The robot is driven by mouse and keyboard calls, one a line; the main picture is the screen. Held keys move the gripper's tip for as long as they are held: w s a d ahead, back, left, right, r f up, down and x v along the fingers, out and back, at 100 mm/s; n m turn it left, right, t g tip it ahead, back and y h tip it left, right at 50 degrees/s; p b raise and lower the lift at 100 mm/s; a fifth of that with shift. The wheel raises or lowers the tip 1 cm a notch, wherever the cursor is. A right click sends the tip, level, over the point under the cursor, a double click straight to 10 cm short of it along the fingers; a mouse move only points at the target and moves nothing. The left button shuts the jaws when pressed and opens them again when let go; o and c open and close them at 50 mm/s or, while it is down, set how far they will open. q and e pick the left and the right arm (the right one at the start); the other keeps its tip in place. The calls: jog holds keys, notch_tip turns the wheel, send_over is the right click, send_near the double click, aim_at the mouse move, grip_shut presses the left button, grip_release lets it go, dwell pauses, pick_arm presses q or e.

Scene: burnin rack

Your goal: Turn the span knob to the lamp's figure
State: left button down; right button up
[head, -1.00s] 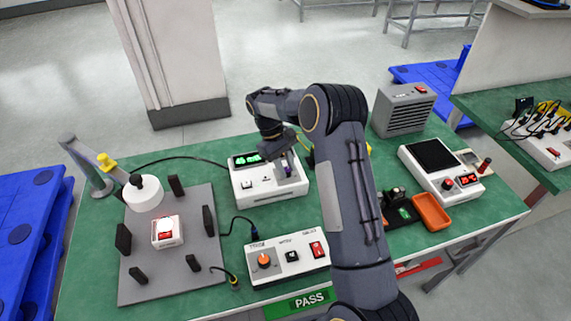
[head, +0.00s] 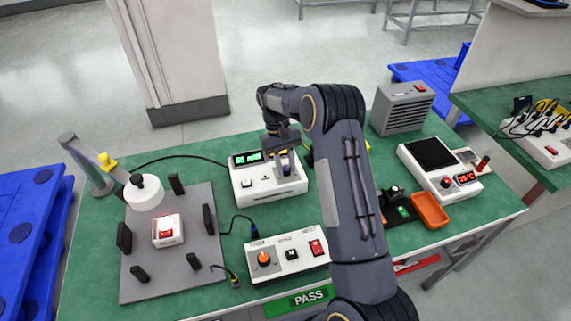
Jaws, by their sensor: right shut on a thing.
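A white instrument box (head: 262,189) with a green lit display (head: 247,158) stands at the back middle of the green bench. My right gripper (head: 286,166) reaches down over the box's right part and is shut on a small dark purplish knob (head: 286,171), taken to be the span knob; its pointer is too small to read. The display's figures are too small to read for sure. A white round lamp head (head: 144,192) hangs on a grey arm over the grey plate at the left. My left gripper is not in view.
A grey fixture plate (head: 140,287) with black posts holds a white box with a red switch (head: 168,231). In front stands a white control box (head: 290,270) with an orange knob. An orange tray (head: 430,211) and a grey vented unit (head: 402,110) are at the right.

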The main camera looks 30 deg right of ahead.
jog(key=o, duration=1)
jog(key=v, duration=0.8)
